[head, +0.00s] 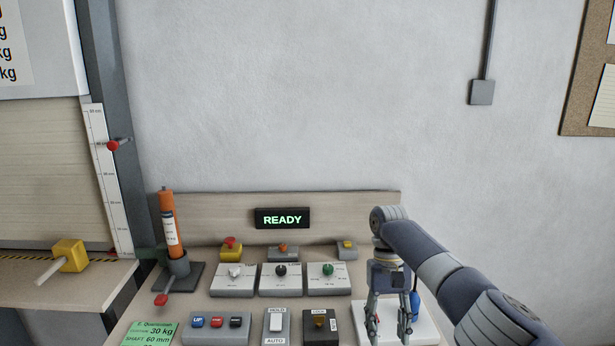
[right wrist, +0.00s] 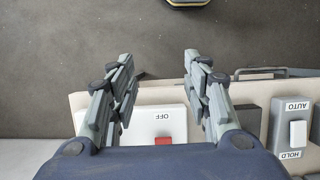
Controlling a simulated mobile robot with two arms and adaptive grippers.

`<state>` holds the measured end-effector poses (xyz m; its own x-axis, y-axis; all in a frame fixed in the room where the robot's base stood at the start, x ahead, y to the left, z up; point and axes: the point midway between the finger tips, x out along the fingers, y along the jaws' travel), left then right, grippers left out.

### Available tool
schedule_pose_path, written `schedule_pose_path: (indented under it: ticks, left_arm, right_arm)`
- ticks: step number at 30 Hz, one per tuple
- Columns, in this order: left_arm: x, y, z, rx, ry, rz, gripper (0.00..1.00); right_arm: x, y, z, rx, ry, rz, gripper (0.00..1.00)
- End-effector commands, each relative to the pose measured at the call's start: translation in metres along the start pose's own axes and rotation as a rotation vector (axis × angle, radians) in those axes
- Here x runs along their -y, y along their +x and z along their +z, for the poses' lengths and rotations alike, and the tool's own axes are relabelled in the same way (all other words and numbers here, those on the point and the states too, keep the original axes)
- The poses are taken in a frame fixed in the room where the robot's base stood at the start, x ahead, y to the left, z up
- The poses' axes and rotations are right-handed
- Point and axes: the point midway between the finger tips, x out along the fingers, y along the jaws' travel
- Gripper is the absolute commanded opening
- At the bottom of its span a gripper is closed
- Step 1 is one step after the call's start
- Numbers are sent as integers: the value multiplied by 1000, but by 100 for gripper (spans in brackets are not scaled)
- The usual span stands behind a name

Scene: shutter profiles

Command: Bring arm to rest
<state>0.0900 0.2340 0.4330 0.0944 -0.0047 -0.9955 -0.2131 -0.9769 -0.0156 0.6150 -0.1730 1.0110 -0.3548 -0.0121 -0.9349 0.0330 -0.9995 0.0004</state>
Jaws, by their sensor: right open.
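My right gripper (head: 388,325) hangs pointing down at the right end of the control bench, its arm coming in from the right. Its two fingers are apart with nothing between them; they also show spread in the right wrist view (right wrist: 157,75). Beneath the gripper is a white box (head: 424,326), partly hidden by the fingers. My left gripper is in neither view.
A lit READY display (head: 283,218) stands at the back of the bench. Knob boxes (head: 281,290), a HOLD/AUTO switch (head: 276,326) and a black box (head: 319,327) lie left of the gripper. An orange tube (head: 167,205) stands at left.

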Motion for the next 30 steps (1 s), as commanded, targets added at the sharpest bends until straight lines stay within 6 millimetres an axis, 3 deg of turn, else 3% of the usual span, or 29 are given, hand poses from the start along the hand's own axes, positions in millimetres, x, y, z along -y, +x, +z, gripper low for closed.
schedule_pose_path:
  ticks: [2, 11, 17, 24, 30]
  left_arm:
    - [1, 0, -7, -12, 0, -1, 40]
    - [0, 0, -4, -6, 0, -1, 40]
    - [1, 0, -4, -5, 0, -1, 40]
    - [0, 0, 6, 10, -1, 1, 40]
    - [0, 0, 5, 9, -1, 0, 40]
  right_arm:
    - [6, 14, 0, 4, -27, 5, 45]
    - [31, 64, 1, 9, -135, 15, 45]
    - [55, 110, 8, 2, -232, 9, 45]
    - [100, 188, 32, -51, -390, -39, 45]
    - [130, 241, 65, -147, -476, -109, 45]
